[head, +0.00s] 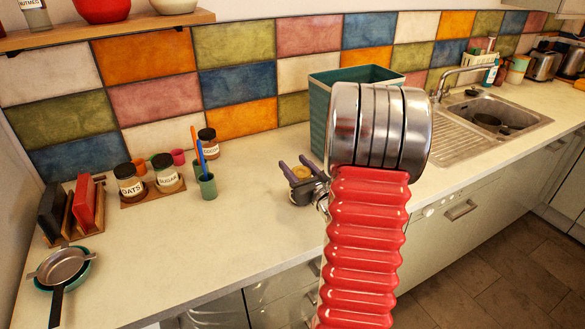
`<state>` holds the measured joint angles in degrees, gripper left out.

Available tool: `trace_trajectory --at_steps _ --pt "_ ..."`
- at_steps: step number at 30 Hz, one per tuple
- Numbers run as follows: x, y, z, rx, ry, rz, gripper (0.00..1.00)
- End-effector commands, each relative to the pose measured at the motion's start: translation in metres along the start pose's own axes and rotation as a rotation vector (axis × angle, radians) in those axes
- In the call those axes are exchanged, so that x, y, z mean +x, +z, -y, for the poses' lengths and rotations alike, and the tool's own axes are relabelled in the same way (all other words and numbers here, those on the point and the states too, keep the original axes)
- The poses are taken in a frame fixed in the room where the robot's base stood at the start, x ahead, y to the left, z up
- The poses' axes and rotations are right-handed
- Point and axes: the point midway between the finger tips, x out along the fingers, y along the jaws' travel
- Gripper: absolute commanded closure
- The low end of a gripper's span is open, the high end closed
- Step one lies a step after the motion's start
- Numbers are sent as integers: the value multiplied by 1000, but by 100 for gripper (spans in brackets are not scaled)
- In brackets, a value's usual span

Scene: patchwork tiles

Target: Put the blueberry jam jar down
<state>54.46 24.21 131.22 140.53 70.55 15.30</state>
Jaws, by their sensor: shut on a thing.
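My gripper (297,165) is over the countertop (255,225), left of my large red and silver arm. Its dark purple fingers are shut on a small jar with a tan top (301,174), which I take to be the blueberry jam jar. No label on it shows, and its lower part is hidden by the gripper. I cannot tell whether the jar touches the counter.
A teal bin (318,115) stands just behind my gripper, partly hidden by my arm. A green cup with utensils (207,187) and labelled jars (130,185) stand to the left. A sink (500,115) is at right.

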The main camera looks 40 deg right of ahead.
Motion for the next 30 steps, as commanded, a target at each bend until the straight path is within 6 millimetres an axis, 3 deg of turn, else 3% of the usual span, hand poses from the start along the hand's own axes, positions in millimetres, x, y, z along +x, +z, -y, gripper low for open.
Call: trace_trajectory --at_steps 11,12,20,30 --pt "0 -2 0 -1 0 3 100" --pt "0 -3 0 0 0 0 54" --pt "0 -3 0 0 0 1 36" --pt "-1 -1 0 0 0 1 36"
